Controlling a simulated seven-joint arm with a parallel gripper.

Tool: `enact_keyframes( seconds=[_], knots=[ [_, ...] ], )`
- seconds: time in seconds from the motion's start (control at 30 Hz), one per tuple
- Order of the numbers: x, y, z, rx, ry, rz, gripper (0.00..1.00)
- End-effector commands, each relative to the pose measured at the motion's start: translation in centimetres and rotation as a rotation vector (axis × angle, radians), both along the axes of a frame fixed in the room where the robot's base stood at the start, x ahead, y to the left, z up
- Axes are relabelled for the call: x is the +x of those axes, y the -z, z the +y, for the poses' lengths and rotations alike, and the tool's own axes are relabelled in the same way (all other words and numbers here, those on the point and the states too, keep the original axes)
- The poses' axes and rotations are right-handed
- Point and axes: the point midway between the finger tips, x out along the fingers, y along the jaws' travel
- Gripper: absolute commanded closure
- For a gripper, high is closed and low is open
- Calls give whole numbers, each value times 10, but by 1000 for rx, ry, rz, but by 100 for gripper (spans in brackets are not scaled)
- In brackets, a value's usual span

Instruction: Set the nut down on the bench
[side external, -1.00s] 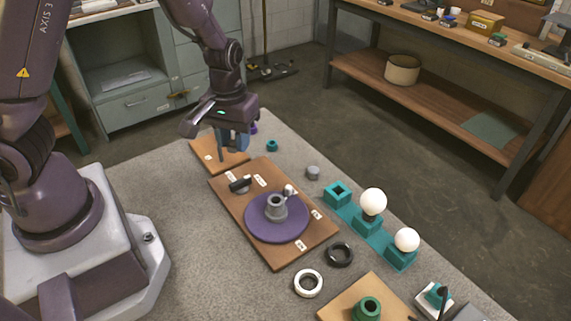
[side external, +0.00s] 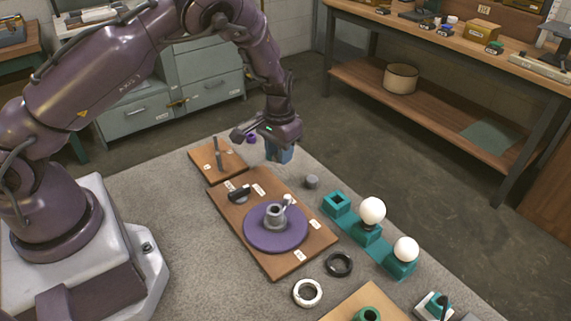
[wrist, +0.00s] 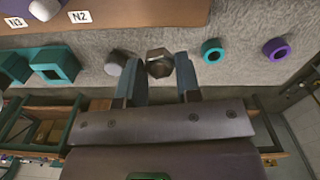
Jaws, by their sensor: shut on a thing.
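A dark metal hex nut (wrist: 159,64) sits between the two blue fingertips of my gripper (wrist: 158,60) in the wrist view, and the jaws are shut on it. In the side view, my gripper (side external: 280,154) is low over the far part of the grey bench (side external: 190,230), right of the small wooden board. The nut cannot be made out there. Whether it touches the bench is not clear.
The small board (side external: 232,160) carries an upright post (side external: 218,154). A grey knob (side external: 312,182) stands to my gripper's right. Teal (wrist: 212,51) and purple (wrist: 277,49) rings lie nearby. A larger board (side external: 290,262) with a purple disc (side external: 262,240) and a teal bulb rack (side external: 368,237) are nearer.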

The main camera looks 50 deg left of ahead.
Motion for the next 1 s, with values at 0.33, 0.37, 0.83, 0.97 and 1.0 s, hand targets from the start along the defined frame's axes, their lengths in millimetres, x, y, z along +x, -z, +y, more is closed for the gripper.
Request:
enact_keyframes(
  seconds=[0.33,0.37,0.83,0.97,1.0],
  knots=[
    [19,32,3,0,-1,3,97],
    [19,37,3,0,-1,3,97],
    [19,54,2,-1,-1,-1,97],
    [19,56,2,-1,1,-1,57],
    [19,56,2,0,0,-1,48]
  ],
)
